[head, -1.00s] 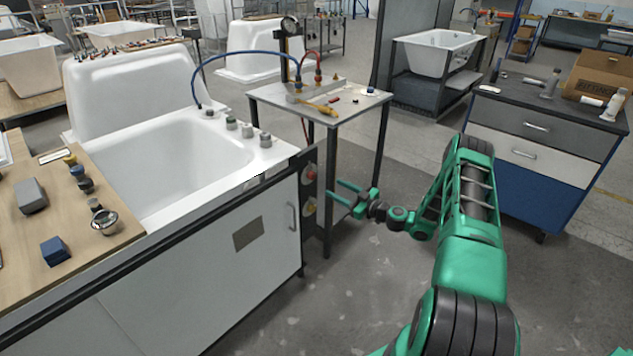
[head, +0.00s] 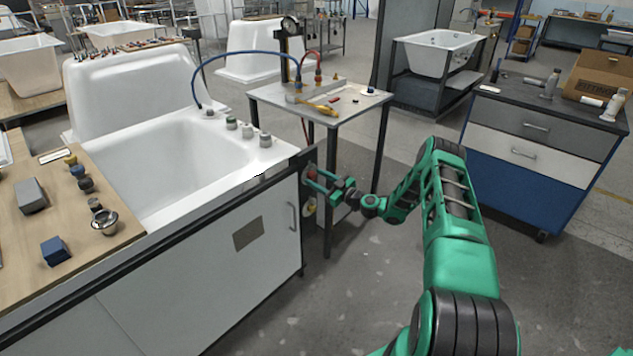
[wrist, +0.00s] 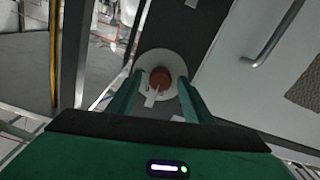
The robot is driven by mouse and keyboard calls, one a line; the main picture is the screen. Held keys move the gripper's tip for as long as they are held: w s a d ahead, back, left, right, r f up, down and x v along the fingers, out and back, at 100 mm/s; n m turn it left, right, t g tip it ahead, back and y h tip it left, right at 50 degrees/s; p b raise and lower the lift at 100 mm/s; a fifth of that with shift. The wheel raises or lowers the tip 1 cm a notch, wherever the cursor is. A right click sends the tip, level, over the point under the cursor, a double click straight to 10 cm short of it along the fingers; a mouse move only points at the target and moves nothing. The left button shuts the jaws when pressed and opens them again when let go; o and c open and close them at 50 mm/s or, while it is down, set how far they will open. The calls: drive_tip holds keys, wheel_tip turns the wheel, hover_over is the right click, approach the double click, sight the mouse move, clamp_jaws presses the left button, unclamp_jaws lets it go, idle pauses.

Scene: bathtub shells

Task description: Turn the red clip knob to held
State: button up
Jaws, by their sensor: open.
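The red clip knob (wrist: 160,77) sits on a round pale plate (wrist: 146,62) on the dark end panel of the tub cabinet. A pale pointer (wrist: 151,98) sticks out from it toward the bottom of the wrist view. My gripper (wrist: 158,88) is open, with one green finger on each side of the knob in that view. I cannot tell whether the fingertips touch the knob or plate. In the head view my gripper (head: 309,180) is at the cabinet's end panel and largely covers the knob. No label for held is readable.
A second round control (head: 309,207) sits lower on the same panel. The small metal table (head: 345,108) stands close behind my gripper. A cabinet handle (wrist: 272,42) is at the upper right of the wrist view. Open floor lies to the right of the cabinet.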

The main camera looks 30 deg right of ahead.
drive_tip(key=c, duration=1.1)
drive_tip(key=shift+o, duration=0.2)
